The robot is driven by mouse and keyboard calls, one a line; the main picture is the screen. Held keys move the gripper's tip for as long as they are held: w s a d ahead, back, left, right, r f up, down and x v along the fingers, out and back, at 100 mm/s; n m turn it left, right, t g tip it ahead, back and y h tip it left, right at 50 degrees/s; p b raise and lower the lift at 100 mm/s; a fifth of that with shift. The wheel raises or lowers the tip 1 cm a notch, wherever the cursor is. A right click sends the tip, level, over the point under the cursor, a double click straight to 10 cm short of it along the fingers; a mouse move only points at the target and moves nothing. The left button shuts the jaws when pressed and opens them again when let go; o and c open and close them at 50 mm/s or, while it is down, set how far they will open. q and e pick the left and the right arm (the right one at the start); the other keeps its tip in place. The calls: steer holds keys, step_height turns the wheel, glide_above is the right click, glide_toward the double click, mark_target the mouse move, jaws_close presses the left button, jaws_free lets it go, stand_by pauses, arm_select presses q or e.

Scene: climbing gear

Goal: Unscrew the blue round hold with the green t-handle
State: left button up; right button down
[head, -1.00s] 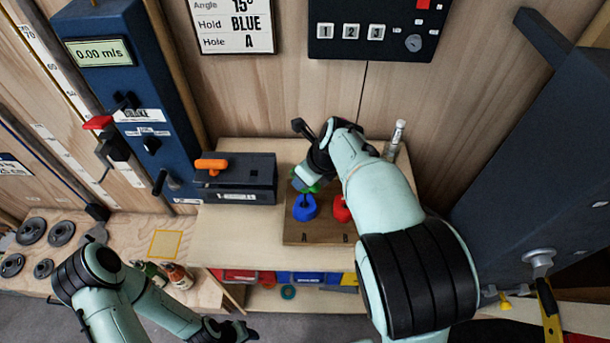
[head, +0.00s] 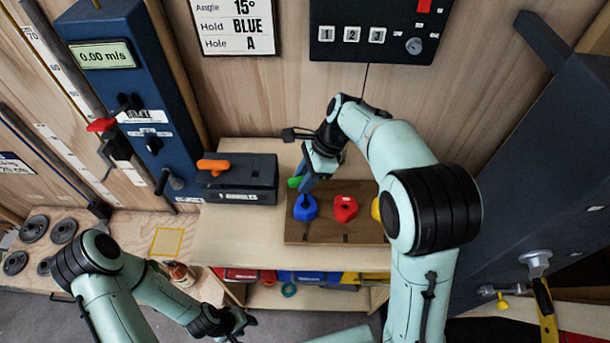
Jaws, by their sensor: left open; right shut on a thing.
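The blue round hold (head: 305,209) sits at the left end of a brown wooden board on the bench. The green t-handle (head: 294,182) shows just above and left of the hold, partly hidden by my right gripper (head: 303,183). My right gripper is shut on the t-handle, over the hold. Whether the handle's tip sits in the hold's bolt is hard to tell. My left gripper (head: 246,325) is open and empty, low in front of the bench, at the bottom of the view.
A red hold (head: 345,208) and a partly hidden yellow hold (head: 376,209) sit on the same board (head: 330,232). A dark T-handles box (head: 236,181) with an orange handle (head: 213,166) stands left of it. Coloured bins (head: 310,277) lie on the shelf below.

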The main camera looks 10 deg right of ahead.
steer(key=shift+s+n, duration=0.3)
steer(key=shift+s, duration=0.05)
arm_select(q)
steer(key=shift+s, duration=0.25)
arm_select(e)
steer(key=shift+f, duration=0.1)
steer(key=shift+w, duration=0.1)
steer(key=shift+r, duration=1.6)
